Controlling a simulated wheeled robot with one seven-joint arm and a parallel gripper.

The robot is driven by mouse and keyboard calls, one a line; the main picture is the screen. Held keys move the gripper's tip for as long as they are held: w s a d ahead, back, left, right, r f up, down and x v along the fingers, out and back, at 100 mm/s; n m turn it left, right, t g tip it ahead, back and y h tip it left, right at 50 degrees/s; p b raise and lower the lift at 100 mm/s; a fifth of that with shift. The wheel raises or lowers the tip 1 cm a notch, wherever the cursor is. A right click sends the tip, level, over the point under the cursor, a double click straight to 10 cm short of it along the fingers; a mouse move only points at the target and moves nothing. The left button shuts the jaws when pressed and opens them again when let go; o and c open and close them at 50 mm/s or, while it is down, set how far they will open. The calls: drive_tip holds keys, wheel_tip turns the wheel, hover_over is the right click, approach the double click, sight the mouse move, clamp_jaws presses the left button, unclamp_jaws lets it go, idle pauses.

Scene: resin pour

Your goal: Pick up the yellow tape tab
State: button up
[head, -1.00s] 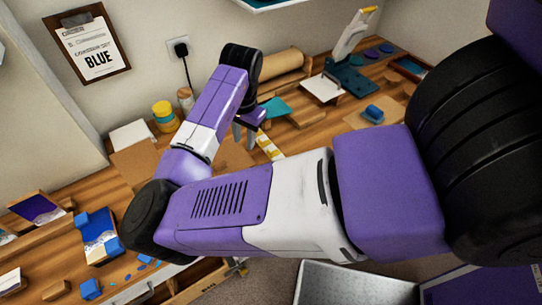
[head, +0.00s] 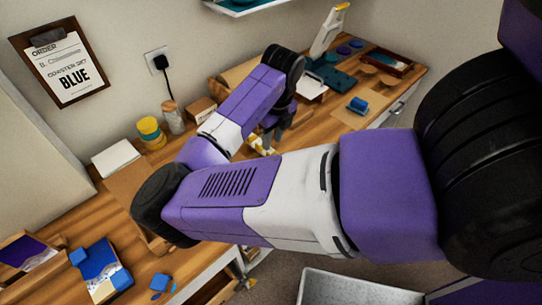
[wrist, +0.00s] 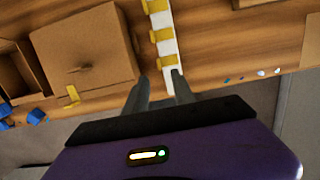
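Several yellow tape tabs (wrist: 161,35) sit in a row across a white strip on the wooden bench in the wrist view. The strip also shows in the head view (head: 262,146), partly hidden by my arm. My gripper (wrist: 160,76) is open, its two fingers apart with nothing visible between them but the bench and the near end of the strip. The fingertips lie on the near side of the tabs. The height above the bench is hard to tell. In the head view my gripper (head: 272,133) points down beside the strip. Another yellow piece (wrist: 72,97) lies at the cardboard's near edge.
A cardboard box or sheet (wrist: 85,48) lies left of the strip. Small blue pieces (wrist: 36,116) are at far left, and blue and white bits (wrist: 261,72) at right. Bench right of the strip is mostly clear.

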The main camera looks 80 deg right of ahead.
sight(269, 154)
drive_tip(key=shift+w+d+f+p, duration=0.1)
drive_tip(key=shift+w+f+p, duration=0.15)
drive_tip(key=shift+f, duration=0.9)
drive_tip(key=shift+w+d+f+p, duration=0.15)
drive_tip(key=shift+f+p, duration=0.1)
drive_tip(key=shift+f, duration=0.85)
drive_tip(key=shift+w+f+p, duration=0.2)
drive_tip(key=shift+f+p, duration=0.05)
drive_tip(key=shift+f, duration=0.9)
clamp_jaws()
